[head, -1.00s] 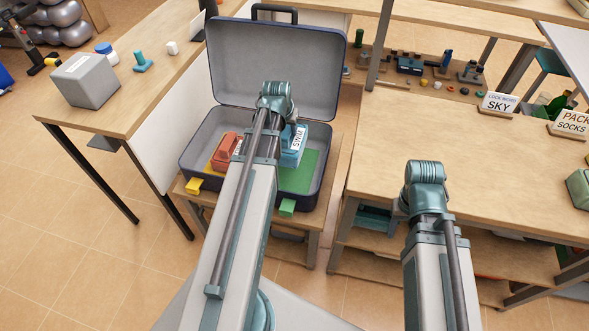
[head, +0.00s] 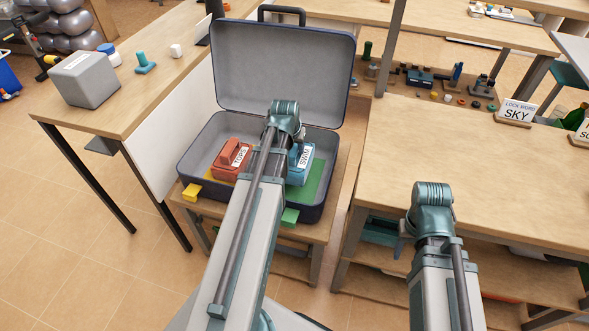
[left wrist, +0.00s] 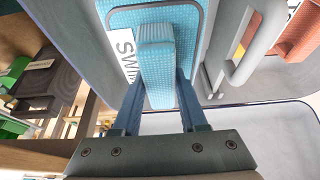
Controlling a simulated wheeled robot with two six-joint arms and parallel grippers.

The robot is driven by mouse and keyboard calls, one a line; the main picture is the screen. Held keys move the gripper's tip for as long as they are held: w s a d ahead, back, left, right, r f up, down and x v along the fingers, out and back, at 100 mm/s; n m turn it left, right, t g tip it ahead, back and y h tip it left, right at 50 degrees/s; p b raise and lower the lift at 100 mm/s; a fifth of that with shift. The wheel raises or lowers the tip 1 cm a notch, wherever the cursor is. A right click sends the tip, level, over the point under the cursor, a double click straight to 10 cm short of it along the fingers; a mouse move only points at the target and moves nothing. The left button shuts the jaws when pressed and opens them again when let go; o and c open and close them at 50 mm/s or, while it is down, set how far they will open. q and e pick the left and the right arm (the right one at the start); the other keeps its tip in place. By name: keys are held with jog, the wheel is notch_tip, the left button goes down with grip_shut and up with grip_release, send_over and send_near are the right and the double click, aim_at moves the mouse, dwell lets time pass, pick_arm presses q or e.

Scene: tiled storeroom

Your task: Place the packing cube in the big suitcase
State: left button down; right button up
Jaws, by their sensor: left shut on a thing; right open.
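The open big suitcase (head: 191,156) stands on a low wooden stand, its lid raised at the back. A blue packing cube (head: 300,171) labelled SWIM is inside its right half, over a green panel (head: 314,185). Whether it rests on the panel or hangs just above, I cannot tell. My left gripper (left wrist: 158,82) is shut on the cube's raised blue grip in the left wrist view; my arm hides its fingers in the head view. An orange labelled cube (head: 230,157) lies in the left half. My right gripper (head: 432,212) is open and empty beside the right table, its fingers mostly hidden.
Yellow (head: 191,193) and green (head: 290,216) tabs stick out at the suitcase's front. A table with a grey box (head: 91,82) stands at left. The right table (head: 460,150) is mostly bare, with a SKY sign (head: 517,112) at its back.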

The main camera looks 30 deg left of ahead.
pick_arm(q)
jog(key=shift+f+b, duration=0.95)
jog(key=shift+f, duration=0.6)
pick_arm(e)
jog(key=shift+f, duration=1.55)
pick_arm(q)
jog(key=shift+f, duration=0.15)
pick_arm(e)
jog(key=shift+f, duration=0.1)
pick_arm(q)
notch_tip(320, 180, down, 3)
jog(key=b, duration=0.3)
jog(key=shift+f+b, duration=0.2)
jog(key=shift+b, duration=0.15)
pick_arm(e)
notch_tip(320, 180, down, 3)
jog(key=shift+f, duration=0.2)
pick_arm(q)
jog(key=shift+f, duration=0.2)
jog(key=shift+c, duration=2.2)
grip_release()
pick_arm(e)
jog(key=shift+f, duration=0.15)
pick_arm(q)
jog(key=shift+r, duration=0.2)
